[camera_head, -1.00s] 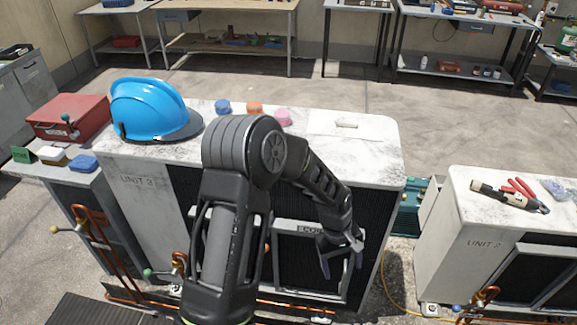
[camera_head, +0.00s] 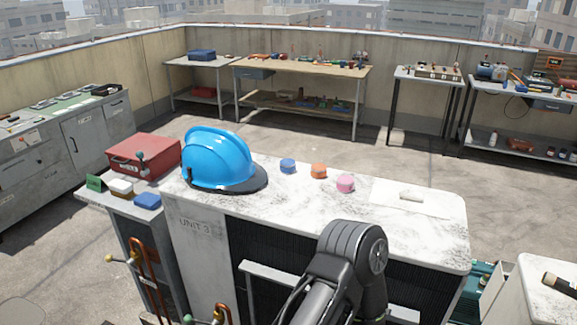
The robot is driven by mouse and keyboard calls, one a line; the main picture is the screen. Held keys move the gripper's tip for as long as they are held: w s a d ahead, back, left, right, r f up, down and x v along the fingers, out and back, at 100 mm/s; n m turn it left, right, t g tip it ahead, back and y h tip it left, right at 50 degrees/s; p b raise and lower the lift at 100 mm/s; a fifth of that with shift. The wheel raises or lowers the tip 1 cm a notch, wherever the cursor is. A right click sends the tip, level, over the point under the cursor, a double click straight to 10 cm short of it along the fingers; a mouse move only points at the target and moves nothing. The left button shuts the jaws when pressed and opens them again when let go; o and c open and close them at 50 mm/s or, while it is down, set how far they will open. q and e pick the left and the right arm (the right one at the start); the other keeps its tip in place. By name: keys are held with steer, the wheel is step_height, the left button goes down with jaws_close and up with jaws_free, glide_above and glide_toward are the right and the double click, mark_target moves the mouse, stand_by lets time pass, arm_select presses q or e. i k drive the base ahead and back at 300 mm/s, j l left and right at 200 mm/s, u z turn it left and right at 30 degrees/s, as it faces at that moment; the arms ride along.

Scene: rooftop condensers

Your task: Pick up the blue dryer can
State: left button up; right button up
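A small blue can (camera_head: 288,166) sits on the white, worn top of the condenser marked UNIT 3 (camera_head: 330,203). It stands just right of a blue hard hat (camera_head: 217,160). A similar orange can (camera_head: 318,171) and a pink can (camera_head: 345,183) stand to its right in a row. Another small blue object (camera_head: 147,201) lies on the side stand at left. One dark arm of mine rises at the bottom centre in front of the condenser, its bent joint below the cans. Neither gripper is in view.
A red case (camera_head: 145,155) and white and green blocks share the side stand (camera_head: 118,209). A white sheet (camera_head: 409,199) with a small pale piece lies on the condenser's right. Workbenches line the back wall. Open floor lies behind the condenser.

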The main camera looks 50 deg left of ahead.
mark_target(287, 166)
steer(key=i+j, duration=0.3)
steer(key=i, duration=0.15)
steer(key=u, duration=1.75)
